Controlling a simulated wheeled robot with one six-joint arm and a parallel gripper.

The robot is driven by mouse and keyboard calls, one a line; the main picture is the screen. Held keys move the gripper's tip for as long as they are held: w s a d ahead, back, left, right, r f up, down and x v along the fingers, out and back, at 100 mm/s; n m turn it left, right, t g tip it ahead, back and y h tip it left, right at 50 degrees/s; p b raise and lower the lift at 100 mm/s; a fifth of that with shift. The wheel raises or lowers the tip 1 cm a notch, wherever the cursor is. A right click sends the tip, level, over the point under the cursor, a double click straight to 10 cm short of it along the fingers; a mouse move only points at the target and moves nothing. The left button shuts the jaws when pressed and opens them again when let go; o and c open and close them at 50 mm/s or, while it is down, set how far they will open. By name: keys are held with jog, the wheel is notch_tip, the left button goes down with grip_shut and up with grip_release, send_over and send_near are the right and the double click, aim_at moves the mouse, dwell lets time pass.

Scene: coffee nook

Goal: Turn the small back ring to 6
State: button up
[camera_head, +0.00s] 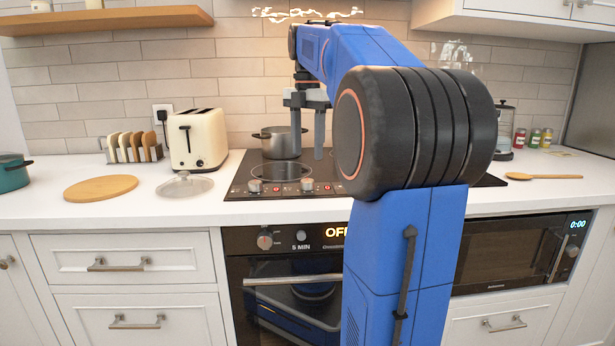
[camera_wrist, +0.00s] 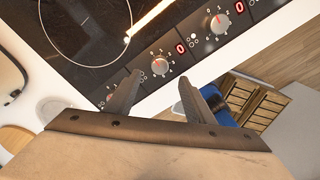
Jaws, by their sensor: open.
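The black hob (camera_head: 240,178) is set in the white counter, with ring outlines on its glass; one ring line also shows in the wrist view (camera_wrist: 128,40). A row of silver knobs runs along its front edge; a left knob (camera_head: 256,186) and another knob (camera_head: 308,185) show. In the wrist view two knobs, one nearer (camera_wrist: 160,66) and one farther (camera_wrist: 220,23), each have a red display reading 0. I cannot tell which knob serves the small back ring. My gripper (camera_head: 308,150) is open and empty, pointing down above the hob. My arm hides the hob's right part.
A grey pot (camera_head: 281,142) stands at the back left of the hob. A glass lid (camera_head: 185,185), a cream toaster (camera_head: 197,139) and a round board (camera_head: 101,187) are to the left. A wooden spoon (camera_head: 540,177) lies to the right. The oven (camera_head: 275,240) is below.

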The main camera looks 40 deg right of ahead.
aim_at(308, 180)
notch_tip(308, 180, down, 8)
jog(key=shift+f, duration=0.25)
jog(key=c, duration=1.1)
